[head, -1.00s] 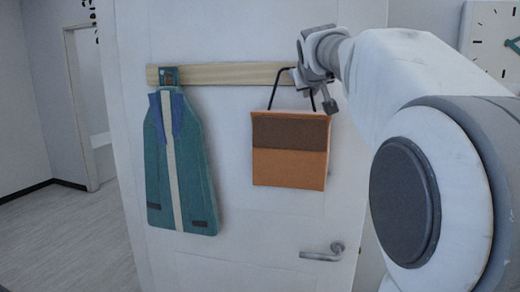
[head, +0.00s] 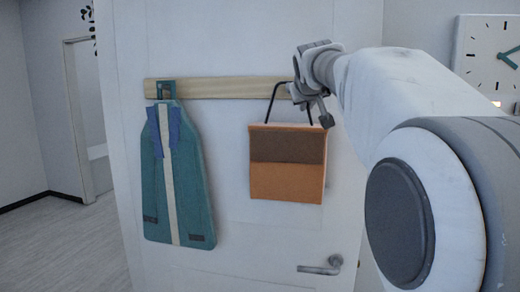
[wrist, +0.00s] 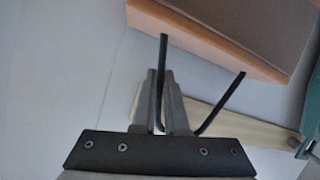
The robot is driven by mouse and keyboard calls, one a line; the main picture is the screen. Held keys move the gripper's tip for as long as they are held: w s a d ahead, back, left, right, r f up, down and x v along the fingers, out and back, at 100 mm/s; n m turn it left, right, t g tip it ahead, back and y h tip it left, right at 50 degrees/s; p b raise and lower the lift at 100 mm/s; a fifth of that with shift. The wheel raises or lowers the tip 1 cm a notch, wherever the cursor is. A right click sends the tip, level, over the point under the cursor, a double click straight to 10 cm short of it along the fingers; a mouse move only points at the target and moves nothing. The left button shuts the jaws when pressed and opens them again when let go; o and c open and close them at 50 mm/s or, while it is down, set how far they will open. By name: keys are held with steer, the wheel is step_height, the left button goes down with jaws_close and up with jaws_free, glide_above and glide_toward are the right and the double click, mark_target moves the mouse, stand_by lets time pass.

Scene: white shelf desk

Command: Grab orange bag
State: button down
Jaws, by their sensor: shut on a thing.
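The orange bag (head: 287,183) has a brown upper band and a thin black handle. It hangs in front of the white door, just below the right part of the wooden rack. My gripper (head: 304,94) is at the top of the handle, at the rack's right end. In the wrist view my gripper (wrist: 161,85) is shut with the black handle (wrist: 222,101) running between its fingers. Part of the orange bag (wrist: 196,40) shows there at the top. Whether the handle is clear of any hook is hidden behind my gripper.
A teal apron-like garment (head: 177,200) hangs from the left end of the wooden rack (head: 222,88). The door handle (head: 320,268) sticks out below the bag. A wall clock (head: 487,60) is at the upper right. The floor at the left is clear.

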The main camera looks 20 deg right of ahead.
steer(key=shift+r, duration=0.25)
